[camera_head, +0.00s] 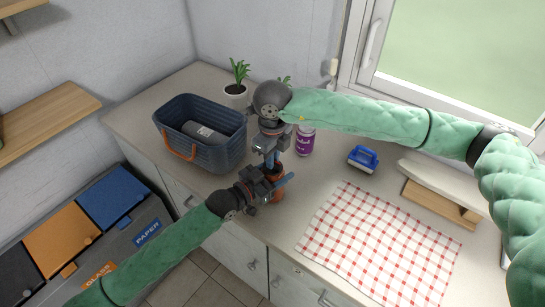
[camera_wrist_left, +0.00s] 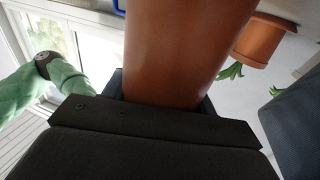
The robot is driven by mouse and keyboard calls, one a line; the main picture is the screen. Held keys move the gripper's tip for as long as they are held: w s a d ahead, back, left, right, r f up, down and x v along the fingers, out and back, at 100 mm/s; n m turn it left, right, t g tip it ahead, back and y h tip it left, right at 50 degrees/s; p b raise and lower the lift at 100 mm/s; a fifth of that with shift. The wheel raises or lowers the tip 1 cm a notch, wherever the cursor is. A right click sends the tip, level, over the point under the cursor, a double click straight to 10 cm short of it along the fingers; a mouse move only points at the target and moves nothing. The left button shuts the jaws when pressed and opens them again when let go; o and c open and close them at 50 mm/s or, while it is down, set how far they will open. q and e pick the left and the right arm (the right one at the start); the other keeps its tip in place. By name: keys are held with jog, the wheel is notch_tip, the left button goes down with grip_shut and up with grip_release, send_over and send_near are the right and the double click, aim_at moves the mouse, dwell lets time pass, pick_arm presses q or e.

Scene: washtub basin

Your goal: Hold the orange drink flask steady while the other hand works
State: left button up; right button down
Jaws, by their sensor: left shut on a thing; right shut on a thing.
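The orange flask (camera_head: 278,194) stands upright near the counter's front edge, mostly hidden by my two grippers in the head view. My left gripper (camera_head: 273,184) comes in from the lower left and is shut around the flask's body. In the left wrist view the flask's smooth brown-orange side (camera_wrist_left: 180,45) rises from between the jaws. My right gripper (camera_head: 270,162) reaches down from above and is shut at the flask's top. The part it grips is largely covered by its fingers.
A dark blue basket (camera_head: 228,155) holding a dark cylinder stands left. A purple can (camera_head: 305,142) is close behind the flask.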

jog(key=c, duration=1.5)
grip_release()
jog(key=shift+o, duration=0.2)
jog(key=shift+r, duration=0.1)
notch_tip(320, 180, up, 12)
pick_arm(q)
jog(key=o, duration=1.3)
jog(key=shift+a, duration=0.1)
